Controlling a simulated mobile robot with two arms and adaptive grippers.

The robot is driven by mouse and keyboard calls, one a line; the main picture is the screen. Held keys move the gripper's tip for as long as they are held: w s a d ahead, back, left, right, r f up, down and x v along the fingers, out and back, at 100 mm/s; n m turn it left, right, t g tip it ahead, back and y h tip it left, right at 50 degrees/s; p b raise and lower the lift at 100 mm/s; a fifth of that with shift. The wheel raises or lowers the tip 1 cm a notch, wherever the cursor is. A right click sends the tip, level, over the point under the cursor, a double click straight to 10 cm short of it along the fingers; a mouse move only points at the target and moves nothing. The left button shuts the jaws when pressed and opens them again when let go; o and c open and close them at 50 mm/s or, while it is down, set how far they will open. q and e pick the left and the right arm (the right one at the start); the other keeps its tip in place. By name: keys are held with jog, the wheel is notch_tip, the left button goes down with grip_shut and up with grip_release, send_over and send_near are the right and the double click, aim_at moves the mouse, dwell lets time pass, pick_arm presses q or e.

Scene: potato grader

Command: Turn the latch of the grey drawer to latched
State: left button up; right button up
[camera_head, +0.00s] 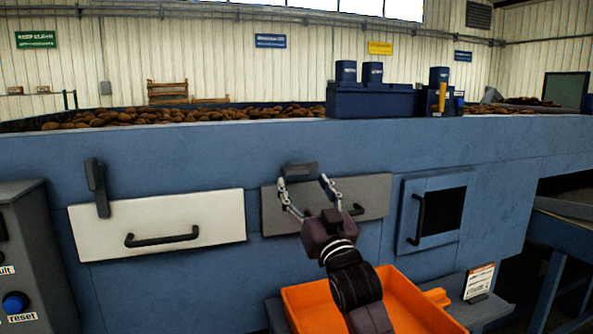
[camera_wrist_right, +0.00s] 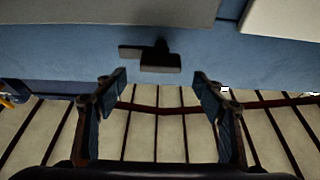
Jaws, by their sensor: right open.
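The grey drawer (camera_head: 375,192) is closed in the front of the blue machine, with a dark handle (camera_head: 352,210) partly behind my gripper. Its dark latch (camera_head: 300,170) lies roughly level just above the drawer's top edge. My right gripper (camera_head: 304,182) is open in front of the drawer, its fingertips on either side of and just below the latch. In the right wrist view the latch (camera_wrist_right: 160,57) shows ahead between the two spread fingers, apart from both, with the grey drawer (camera_wrist_right: 120,10) at the top. My left gripper is not in view.
A white drawer (camera_head: 215,213) with an upright latch (camera_head: 97,187) is at left. A blue door (camera_head: 412,238) with a dark window is at right. An orange crate (camera_head: 405,297) stands below my right arm, beside a small sign (camera_head: 479,281). A control box (camera_head: 35,235) stands far left.

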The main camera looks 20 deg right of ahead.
aim_at(298, 174)
jog(key=p+x, duration=0.1)
jog(key=x, duration=0.3)
jog(key=shift+a+f, duration=0.1)
jog(key=shift+w, duration=0.55)
jog(key=c, duration=1.7)
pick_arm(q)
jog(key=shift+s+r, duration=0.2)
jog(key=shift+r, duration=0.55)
